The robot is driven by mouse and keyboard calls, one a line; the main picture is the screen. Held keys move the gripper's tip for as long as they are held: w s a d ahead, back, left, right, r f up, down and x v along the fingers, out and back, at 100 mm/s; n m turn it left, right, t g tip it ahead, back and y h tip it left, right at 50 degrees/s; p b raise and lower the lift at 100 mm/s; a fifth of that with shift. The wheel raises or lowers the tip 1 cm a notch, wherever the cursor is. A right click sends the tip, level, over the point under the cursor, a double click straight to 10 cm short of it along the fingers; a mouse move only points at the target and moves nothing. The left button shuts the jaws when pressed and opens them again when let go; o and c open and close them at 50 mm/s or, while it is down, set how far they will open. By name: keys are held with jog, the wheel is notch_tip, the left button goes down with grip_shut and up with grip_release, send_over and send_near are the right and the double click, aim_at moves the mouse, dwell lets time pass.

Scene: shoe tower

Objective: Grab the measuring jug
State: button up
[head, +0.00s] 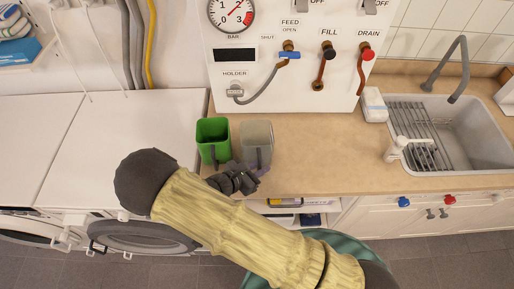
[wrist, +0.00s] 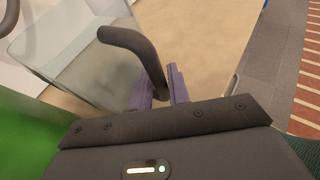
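The measuring jug (head: 257,136) is a grey, see-through jug standing upright on the tan counter, just right of a green jug (head: 212,131). In the wrist view its clear wall (wrist: 75,50) fills the upper left, and its dark curved handle (wrist: 140,48) comes toward me. My gripper (head: 258,170) is at the near side of the jug, by the handle. In the wrist view the purple fingers (wrist: 160,88) stand close together on either side of the handle's lower end, with hardly any gap, and appear shut on it. The fingertips are partly hidden.
The green jug stands close on the left; its green wall (wrist: 30,140) shows beside my gripper in the wrist view. A panel with hoses and valves (head: 290,70) rises behind.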

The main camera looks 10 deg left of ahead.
aim_at(260, 158)
grip_shut()
jog(key=shift+r, duration=0.15)
notch_tip(260, 158, up, 10)
jog(key=shift+f+b, duration=0.1)
jog(key=shift+b, duration=1)
